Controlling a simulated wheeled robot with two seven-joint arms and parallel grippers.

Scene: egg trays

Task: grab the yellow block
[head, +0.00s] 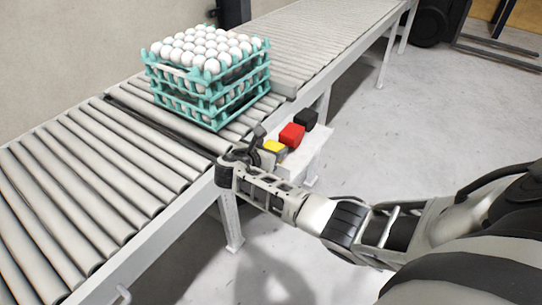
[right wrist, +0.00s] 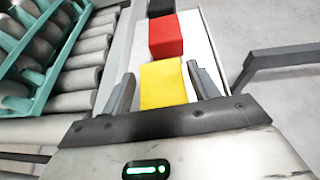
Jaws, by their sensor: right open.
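The yellow block (head: 273,147) sits on a small white shelf (head: 309,152) beside the conveyor, partly hidden by my right gripper in the head view. In the right wrist view the yellow block (right wrist: 163,84) lies between the two fingers of my right gripper (right wrist: 163,85). The fingers are apart, one on each side of the block, with a visible gap on the left side. In the head view my right gripper (head: 258,148) is at the near end of the shelf. My left gripper is not in view.
A red block (head: 292,135) and a black block (head: 305,119) stand in line beyond the yellow one. Stacked teal egg trays (head: 212,108) full of white eggs rest on the roller conveyor (head: 100,180) to the left.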

